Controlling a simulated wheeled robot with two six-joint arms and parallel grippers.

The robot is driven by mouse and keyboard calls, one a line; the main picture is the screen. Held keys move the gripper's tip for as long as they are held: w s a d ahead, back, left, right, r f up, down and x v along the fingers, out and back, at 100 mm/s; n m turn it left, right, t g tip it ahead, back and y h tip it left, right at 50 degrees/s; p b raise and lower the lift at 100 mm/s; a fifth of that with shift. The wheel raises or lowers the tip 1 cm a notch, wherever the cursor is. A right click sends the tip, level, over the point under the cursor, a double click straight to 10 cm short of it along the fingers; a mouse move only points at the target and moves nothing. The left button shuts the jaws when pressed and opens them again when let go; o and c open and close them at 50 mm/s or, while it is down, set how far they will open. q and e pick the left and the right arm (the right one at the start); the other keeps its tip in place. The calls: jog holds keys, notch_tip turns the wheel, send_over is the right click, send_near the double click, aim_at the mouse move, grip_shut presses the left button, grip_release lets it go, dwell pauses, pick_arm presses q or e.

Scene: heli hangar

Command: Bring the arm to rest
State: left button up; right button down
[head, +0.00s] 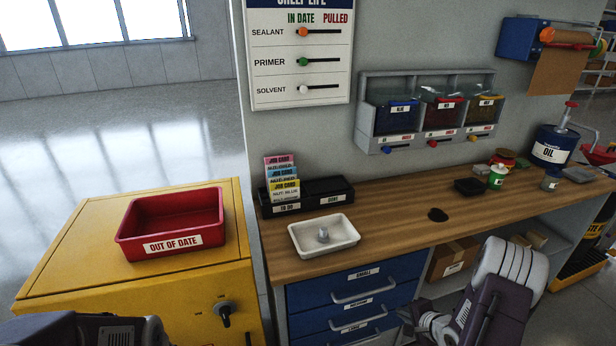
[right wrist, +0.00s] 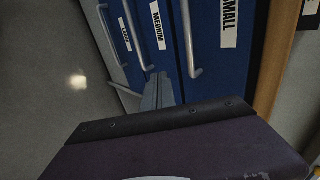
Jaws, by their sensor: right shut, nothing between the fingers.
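My right arm (head: 490,295) is bent in front of the bench at the lower right of the head view. My right gripper (head: 408,318) is low beside the blue drawers (head: 352,290), its fingers partly cut off by the frame edge. In the right wrist view the right gripper (right wrist: 153,95) is shut and empty, with its fingers pointing toward the drawer fronts and handles. I cannot tell whether it touches them. Part of my left arm (head: 85,330) shows at the bottom left of the head view; its fingers are out of view.
A red OUT OF DATE tray (head: 172,240) is on the yellow cabinet (head: 70,265). Drawer handles (head: 352,294) stick out.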

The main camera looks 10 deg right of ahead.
jog(key=s+a+r+n+g+h+p, duration=0.15)
jog(key=a+r+n+g+p, duration=0.25)
jog(key=a+r+n, duration=0.55)
jog(key=s+a+r+n+g+p, duration=0.2)
jog(key=s+a+r+n+g, duration=0.2)
jog(key=s+a+r+n, duration=0.3)
jog(key=s+a+r+y, duration=0.1)
jog(key=s+a+r, duration=0.1)
jog(key=s+a, duration=0.2)
jog(key=shift+s+a+r+p, duration=0.3)
jog(key=shift+s+r, duration=0.1)
jog(key=shift+s, duration=0.35)
jog(key=shift+a, duration=0.1)
